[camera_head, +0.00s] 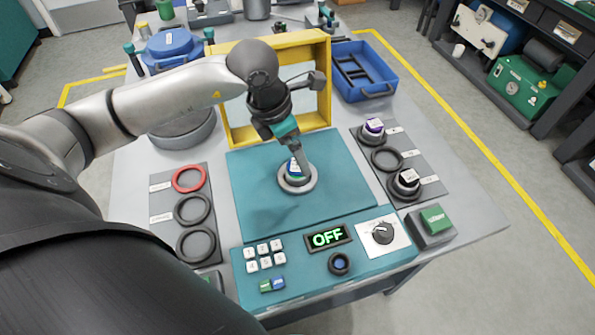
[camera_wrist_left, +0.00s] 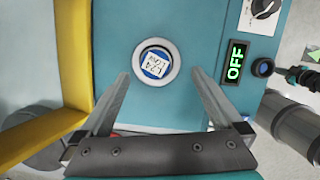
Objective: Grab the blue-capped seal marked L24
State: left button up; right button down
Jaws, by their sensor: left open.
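The blue-capped seal (camera_head: 294,170) sits in a round grey holder (camera_head: 297,187) on the teal plate. In the left wrist view the seal (camera_wrist_left: 155,64) shows a white label that reads L24, with blue around it, inside a pale ring. My left gripper (camera_head: 293,160) is over the seal in the head view and partly covers it. In the left wrist view my left gripper (camera_wrist_left: 158,78) is open, its fingers on either side below the seal. Nothing is between the fingers. My right gripper is not in view.
A yellow frame (camera_head: 326,85) stands behind the plate, with a blue tray (camera_head: 376,93) at its right. A rack at right holds a purple-capped seal (camera_head: 374,127) and a dark one (camera_head: 405,181). The front panel display (camera_head: 328,237) reads OFF. Rings (camera_head: 189,180) lie at left.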

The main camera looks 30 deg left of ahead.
aim_at(298, 172)
pick_arm(q)
jog(key=shift+a+b+x, duration=0.2)
jog(key=shift+b+x, duration=0.05)
jog(key=shift+x, duration=1.5)
jog(key=shift+a+b+x, duration=0.2)
jog(key=shift+a+x, duration=0.05)
jog(key=shift+x, duration=1.55)
jog(key=shift+c, duration=0.2)
jog(key=shift+w+r, duration=0.1)
grip_shut()
